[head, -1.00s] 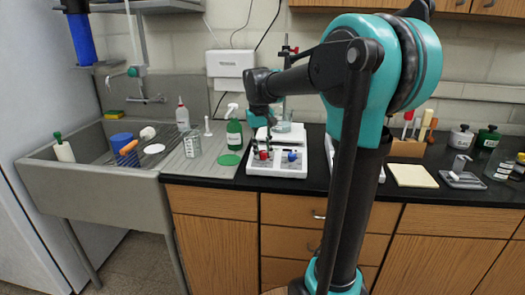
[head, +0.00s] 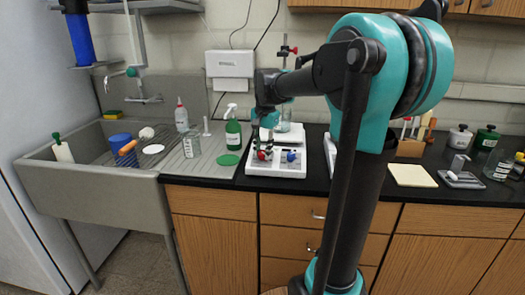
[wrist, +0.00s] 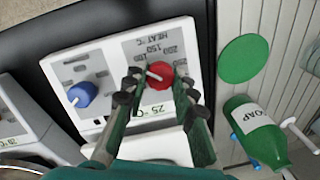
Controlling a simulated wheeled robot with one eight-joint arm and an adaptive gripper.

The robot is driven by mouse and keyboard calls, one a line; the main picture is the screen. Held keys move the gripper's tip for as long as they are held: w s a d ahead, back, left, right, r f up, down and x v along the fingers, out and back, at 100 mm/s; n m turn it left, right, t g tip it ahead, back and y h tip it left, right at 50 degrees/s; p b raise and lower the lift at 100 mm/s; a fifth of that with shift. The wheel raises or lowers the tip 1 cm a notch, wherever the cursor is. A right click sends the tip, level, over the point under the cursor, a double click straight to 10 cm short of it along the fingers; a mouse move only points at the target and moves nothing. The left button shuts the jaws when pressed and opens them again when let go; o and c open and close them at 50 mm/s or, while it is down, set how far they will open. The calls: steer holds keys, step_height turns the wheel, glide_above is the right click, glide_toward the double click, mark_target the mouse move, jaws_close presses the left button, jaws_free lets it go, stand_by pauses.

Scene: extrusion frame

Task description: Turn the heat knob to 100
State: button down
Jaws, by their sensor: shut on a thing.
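The red heat knob (wrist: 163,75) is on the front panel of a white hot plate (wrist: 115,60), beneath a printed "HEAT °C" scale with 150 and 200 legible. A pale pointer shows on the knob's left side in the wrist view. My gripper (wrist: 158,86) is shut on the red knob, one dark finger at each side. A green readout by the knob shows 25 °C, partly covered by a finger. In the head view, the red knob (head: 264,155) sits below my gripper (head: 265,147), at the front of the hot plate (head: 275,170).
A blue knob (wrist: 82,94) is beside the red one on the panel. A beaker (head: 283,122) stands behind. A cream pad (head: 412,174) lies right.

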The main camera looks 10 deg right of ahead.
mark_target(266, 162)
steer(key=shift+m, duration=0.8)
steer(key=c, duration=1.2)
jaws_free()
steer(key=r, duration=0.4)
steer(key=s+r, duration=0.1)
steer(key=r, duration=0.7)
steer(key=shift+s+d, duration=0.2)
steer(key=shift+d, duration=0.15)
